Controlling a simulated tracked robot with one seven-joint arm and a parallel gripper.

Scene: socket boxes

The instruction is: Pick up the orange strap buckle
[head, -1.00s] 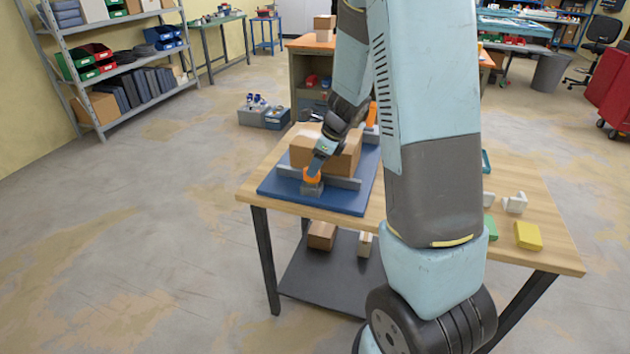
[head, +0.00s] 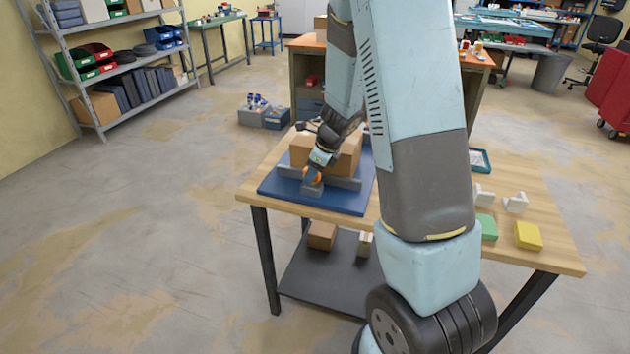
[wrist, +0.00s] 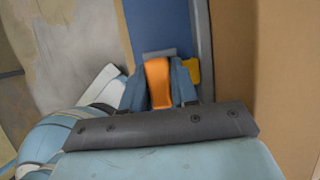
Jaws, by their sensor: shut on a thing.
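The orange strap buckle (wrist: 158,82) sits between the two blue fingers of my gripper (wrist: 159,92) in the wrist view. The fingers are shut on it, one on each side. In the head view my gripper (head: 312,178) is low over the near left part of a blue board, by a grey block (head: 311,190). Only a little orange of the buckle (head: 316,181) shows there. A grey piece (wrist: 158,53) shows just beyond the buckle in the wrist view. I cannot tell whether the buckle still touches it.
A cardboard box (head: 347,158) stands behind my gripper, with grey bars (head: 343,183) along its front. The blue board (head: 330,204) lies on a wooden table (head: 562,255). Green (head: 487,226) and yellow (head: 528,236) blocks lie at the right. My arm hides the middle.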

